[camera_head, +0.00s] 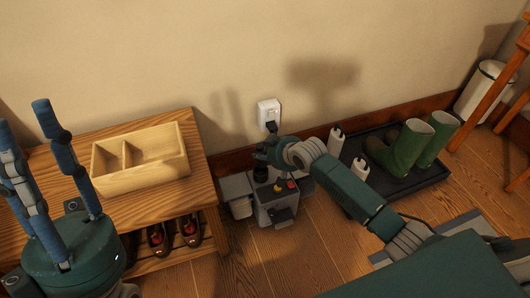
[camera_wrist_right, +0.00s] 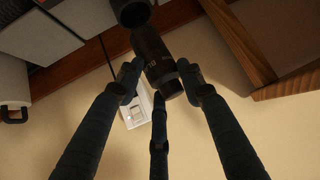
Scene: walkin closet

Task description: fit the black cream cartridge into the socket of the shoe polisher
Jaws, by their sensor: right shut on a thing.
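The shoe polisher (camera_head: 276,212) is a grey box on the floor by the wall, with a red and a yellow spot on top. My right gripper (camera_head: 264,152) is above its back part. In the right wrist view my right gripper (camera_wrist_right: 157,85) is shut on the black cream cartridge (camera_wrist_right: 152,52), a dark cylinder with faint lettering. Its far end is close to a black round part with an opening (camera_wrist_right: 131,12), perhaps the socket; I cannot tell whether they touch. The cartridge is not clear in the head view. My left gripper (camera_head: 40,150) is open and empty at the left.
A wooden bench (camera_head: 190,145) bears a divided wooden box (camera_head: 140,182), with dark shoes (camera_head: 188,228) underneath. A white wall socket (camera_head: 268,113) is behind my right gripper. Green boots (camera_head: 408,145) and white bottles stand on a black tray (camera_head: 400,185) at right. Floor in front is clear.

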